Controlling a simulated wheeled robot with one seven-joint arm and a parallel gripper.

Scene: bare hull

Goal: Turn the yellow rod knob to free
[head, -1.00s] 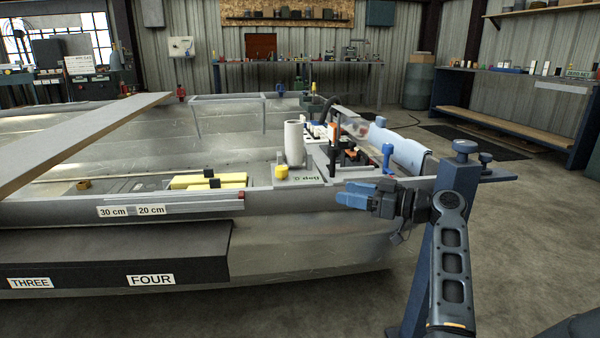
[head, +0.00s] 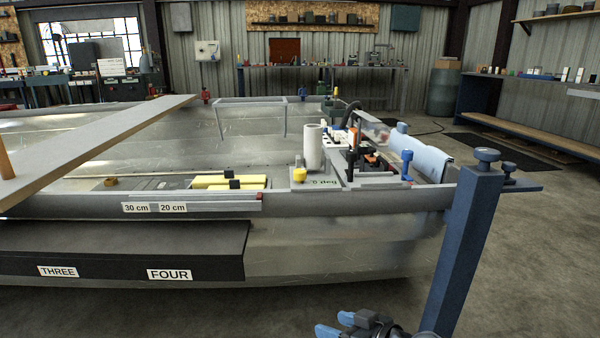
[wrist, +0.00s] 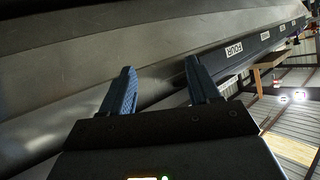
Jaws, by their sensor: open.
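The yellow knob (head: 299,174) sits at the foot of an upright white tube (head: 313,147), on a light plate marked "deg" inside the hull. Which setting it is turned to cannot be read. My gripper (head: 335,324) is low at the bottom edge of the head view, outside the hull and well below and in front of the knob. In the wrist view my gripper (wrist: 158,88) has its two blue fingers apart with nothing between them. The knob is not in the wrist view.
A blue post (head: 467,245) stands right of my gripper, by the hull's end. The hull's side rail (head: 330,202) lies between my gripper and the knob. A black step (head: 120,250) labelled THREE and FOUR runs along the left. A blue-handled part (head: 406,162) stands right of the knob.

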